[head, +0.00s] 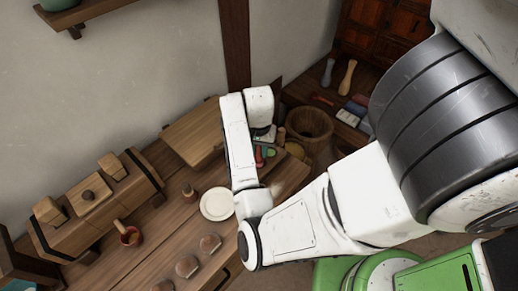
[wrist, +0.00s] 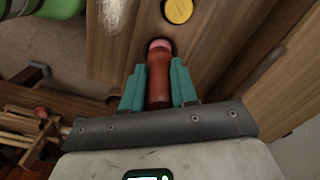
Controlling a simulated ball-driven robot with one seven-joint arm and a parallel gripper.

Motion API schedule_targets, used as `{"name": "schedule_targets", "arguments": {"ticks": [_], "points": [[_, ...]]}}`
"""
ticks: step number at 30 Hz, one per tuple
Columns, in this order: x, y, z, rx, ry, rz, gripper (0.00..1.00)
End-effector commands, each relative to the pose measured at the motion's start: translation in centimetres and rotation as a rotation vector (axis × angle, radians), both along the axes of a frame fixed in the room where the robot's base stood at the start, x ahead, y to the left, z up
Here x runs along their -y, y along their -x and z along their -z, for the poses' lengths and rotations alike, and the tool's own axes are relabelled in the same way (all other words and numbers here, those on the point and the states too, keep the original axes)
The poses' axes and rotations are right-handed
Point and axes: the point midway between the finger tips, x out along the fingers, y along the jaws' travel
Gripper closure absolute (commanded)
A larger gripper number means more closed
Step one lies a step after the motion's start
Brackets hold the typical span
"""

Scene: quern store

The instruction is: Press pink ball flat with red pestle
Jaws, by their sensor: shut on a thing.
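In the wrist view the teal fingers of my gripper (wrist: 158,88) are shut on the red pestle (wrist: 158,76), which points away from the wrist. A pink patch (wrist: 160,44) shows right at the pestle's far end, above a dark round spot in the wood. It looks like the pink ball, but I cannot tell whether it is touched or flattened. In the head view my gripper and the red pestle (head: 259,157) are low over the right end of the bench, partly hidden by my arm. I cannot make out the pink ball there.
A yellow round piece (wrist: 178,11) lies just beyond the pink patch. In the head view a wooden tub (head: 308,125) stands right of my gripper.

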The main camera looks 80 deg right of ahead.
Motion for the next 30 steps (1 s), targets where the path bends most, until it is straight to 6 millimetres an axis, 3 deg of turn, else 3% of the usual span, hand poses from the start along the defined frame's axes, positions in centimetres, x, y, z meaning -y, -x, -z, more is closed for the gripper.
{"name": "schedule_targets", "arguments": {"ticks": [30], "points": [[-0.01,0.00,0.63,0.000,0.000,0.000,1.00]]}}
